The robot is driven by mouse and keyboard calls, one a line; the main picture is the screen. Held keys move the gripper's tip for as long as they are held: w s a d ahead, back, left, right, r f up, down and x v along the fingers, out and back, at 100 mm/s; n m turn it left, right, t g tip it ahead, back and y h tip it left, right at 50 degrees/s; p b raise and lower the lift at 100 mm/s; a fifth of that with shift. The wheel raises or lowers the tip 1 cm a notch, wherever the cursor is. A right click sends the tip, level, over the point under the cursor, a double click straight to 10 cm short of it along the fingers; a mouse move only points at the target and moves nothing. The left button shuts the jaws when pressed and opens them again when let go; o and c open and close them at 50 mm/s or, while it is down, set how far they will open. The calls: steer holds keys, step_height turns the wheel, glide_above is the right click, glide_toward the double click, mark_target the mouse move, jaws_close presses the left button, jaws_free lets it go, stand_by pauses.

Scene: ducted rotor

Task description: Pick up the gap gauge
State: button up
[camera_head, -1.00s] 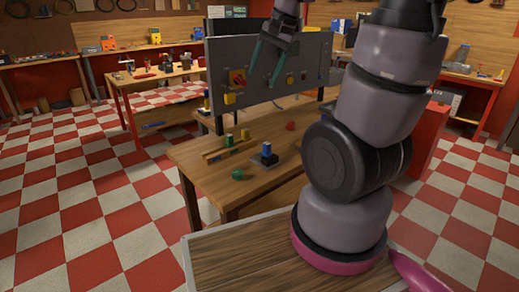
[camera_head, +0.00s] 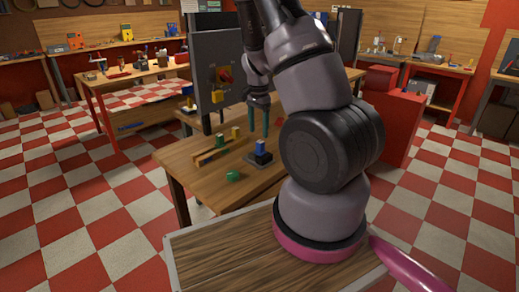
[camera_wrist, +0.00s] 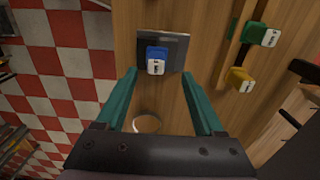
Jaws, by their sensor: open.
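A blue block (camera_head: 260,147) with a pale marked end sits upright on a dark grey base on the near table; the wrist view shows this blue block (camera_wrist: 157,60) too. A green block (camera_head: 219,142) and a yellow block (camera_head: 235,132) stand at a wooden rail. The wrist view shows the green block (camera_wrist: 262,34) and yellow block (camera_wrist: 240,80) to the right. The marks do not tell me which one is the gap gauge. My gripper (camera_head: 258,136) points down, open and empty, over the blue block. In the wrist view, my gripper (camera_wrist: 160,73) has its fingertips either side of that block.
The wooden table (camera_head: 205,185) has free room at its front left. A green round piece (camera_head: 233,176) lies in front of the base. A grey upright panel (camera_head: 205,65) with a red knob stands behind. A red cabinet (camera_head: 395,125) is at right.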

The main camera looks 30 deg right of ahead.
mark_target(260, 141)
steer(key=f, duration=0.6)
steer(key=shift+s+d+f, duration=0.2)
steer(key=shift+d+f, duration=0.05)
steer(key=shift+c, duration=0.3)
jaws_close()
